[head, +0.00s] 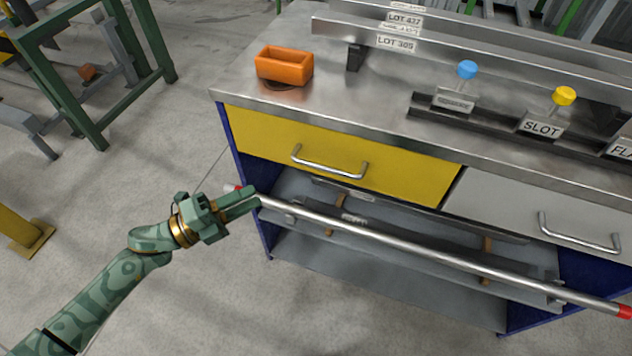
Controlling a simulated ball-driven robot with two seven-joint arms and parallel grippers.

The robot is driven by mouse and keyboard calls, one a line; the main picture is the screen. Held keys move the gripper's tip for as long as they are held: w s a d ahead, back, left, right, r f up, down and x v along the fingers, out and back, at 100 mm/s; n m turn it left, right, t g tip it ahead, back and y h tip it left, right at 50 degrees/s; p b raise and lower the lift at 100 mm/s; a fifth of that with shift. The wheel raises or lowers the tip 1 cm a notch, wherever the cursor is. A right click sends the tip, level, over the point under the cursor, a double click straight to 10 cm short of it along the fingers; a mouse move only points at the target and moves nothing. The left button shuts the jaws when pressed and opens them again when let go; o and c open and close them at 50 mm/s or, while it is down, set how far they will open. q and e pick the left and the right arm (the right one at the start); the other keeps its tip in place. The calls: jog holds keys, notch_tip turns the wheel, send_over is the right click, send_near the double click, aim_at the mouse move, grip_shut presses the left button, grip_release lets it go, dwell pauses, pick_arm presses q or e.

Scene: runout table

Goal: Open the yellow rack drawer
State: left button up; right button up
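The yellow drawer (405,172) is at the upper left of the rack's front, under the steel top. It looks shut, its face in line with the grey drawer beside it. Its silver bar handle (330,168) is bare and untouched. My green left gripper (252,200) is to the left of and below the handle in the picture, apart from it, its fingers pointing right. Its fingers lie close together in the picture, and I cannot tell whether there is a gap. It covers part of a long steel bar near its left end. My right gripper is not in view.
The long bar (440,255) with red ends crosses the rack's front below the drawers. A grey drawer (560,215) is at the right. An orange bin (284,68) and blue and yellow knobs (565,96) are on top.

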aim_at(323, 166)
pick_arm(q)
jog(key=shift+m+g+h, duration=0.4)
jog(key=shift+m, duration=0.4)
jog(key=x, duration=0.5)
jog(key=b+x, duration=0.1)
jog(key=x, duration=1)
jog(key=shift+s+d+r+b, duration=0.25)
jog(key=shift+d+b, duration=0.1)
jog(key=shift+d, duration=0.05)
grip_shut()
